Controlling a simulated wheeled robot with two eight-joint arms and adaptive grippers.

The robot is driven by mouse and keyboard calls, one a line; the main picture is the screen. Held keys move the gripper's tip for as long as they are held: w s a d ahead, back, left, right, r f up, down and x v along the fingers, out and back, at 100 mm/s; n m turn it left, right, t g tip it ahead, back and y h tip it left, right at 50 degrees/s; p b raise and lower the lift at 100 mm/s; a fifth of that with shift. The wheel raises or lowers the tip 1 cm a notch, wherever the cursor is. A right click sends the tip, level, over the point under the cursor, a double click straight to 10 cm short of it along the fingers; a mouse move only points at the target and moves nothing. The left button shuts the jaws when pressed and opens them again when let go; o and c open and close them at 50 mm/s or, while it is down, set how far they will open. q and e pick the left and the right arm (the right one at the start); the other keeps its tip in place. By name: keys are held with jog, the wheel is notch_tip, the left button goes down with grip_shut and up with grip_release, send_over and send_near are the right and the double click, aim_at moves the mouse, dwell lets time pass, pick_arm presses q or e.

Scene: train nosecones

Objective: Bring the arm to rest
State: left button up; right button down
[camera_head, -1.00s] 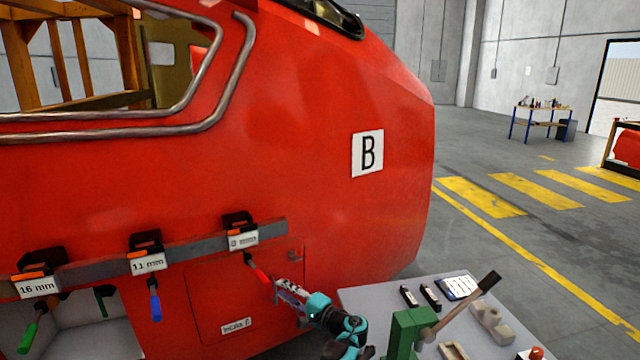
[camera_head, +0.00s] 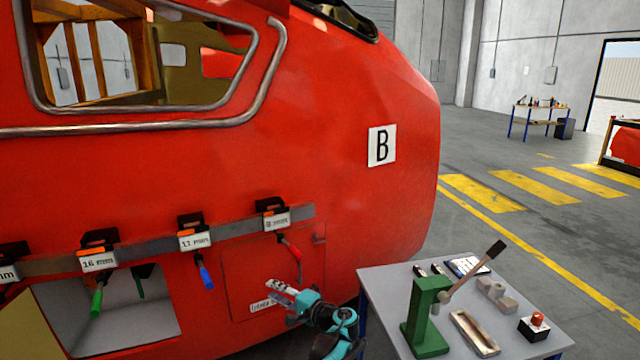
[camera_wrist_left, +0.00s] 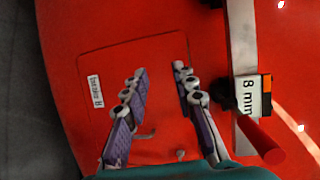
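My left gripper (camera_head: 278,288) is in front of the red train nosecone (camera_head: 340,215), below the 8 mm holder. In the left wrist view my left gripper (camera_wrist_left: 158,75) has its two purple-padded fingers spread, with nothing between them. The red-handled tool (camera_head: 289,249) hangs tilted from the holder marked 8 mm, just above the gripper and apart from it. Its red handle (camera_wrist_left: 262,142) also shows in the left wrist view, outside the fingers on the right. My right gripper is not in view.
A grey table (camera_head: 380,290) at lower right carries a green lever press (camera_head: 428,315), a tray (camera_head: 473,332) and a red button box (camera_head: 534,326). Blue (camera_head: 206,276) and green (camera_head: 97,300) handled tools hang left on the rail. Open floor (camera_head: 560,230) lies right.

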pick_arm(q)
jog(key=s+a+r+n+g+h, duration=0.1)
jog(key=s+a+r+h, duration=0.15)
jog(key=s, duration=0.45)
jog(key=s+a+r+n+g+h, duration=0.1)
jog(key=s+a+h, duration=0.1)
jog(key=s+a, duration=0.35)
jog(key=s+a+r+n+g+h, duration=0.1)
jog(key=s+a+r+h, duration=0.1)
jog(key=s, duration=0.6)
jog(key=s+d+f+n+h, duration=0.2)
jog(key=s+f+h, duration=0.1)
jog(key=s, duration=0.8)
jog(key=s+d+f+n+h, duration=0.2)
jog(key=s+f+h, duration=0.1)
jog(key=s, duration=0.8)
jog(key=shift+s+d+f+n+h, duration=0.15)
jog(key=shift+d+f+n+h, duration=0.15)
jog(key=shift+d+f+h, duration=0.1)
